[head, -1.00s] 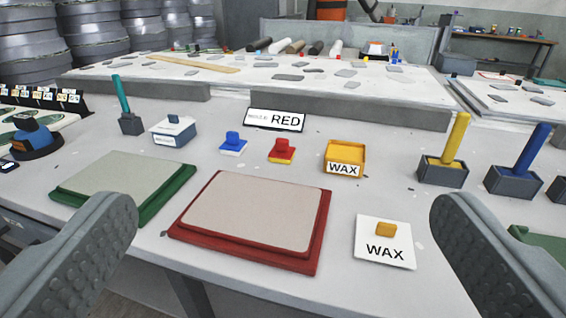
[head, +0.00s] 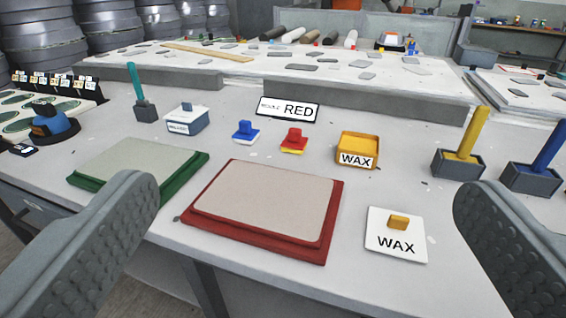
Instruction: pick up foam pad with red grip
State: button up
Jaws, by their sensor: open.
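The foam pad with red grip (head: 293,140) stands on the bench past the red-framed mould, with a red knob on top and a yellow layer under it. A similar pad with a blue grip (head: 245,132) stands just to its left. My gripper (head: 305,225) is open and empty, its two grey fingers wide apart at the lower left and lower right. The red-grip pad lies between the fingers in the picture but farther off, not touched.
A red-framed mould (head: 230,244) and a green-framed mould (head: 90,183) lie at the front. Grey holders with yellow (head: 473,132) and blue (head: 551,146) handles stand at right.

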aim_at(294, 143)
jog(key=i+l, duration=0.15)
jog(key=i, duration=0.7)
jog(key=j+u, duration=0.05)
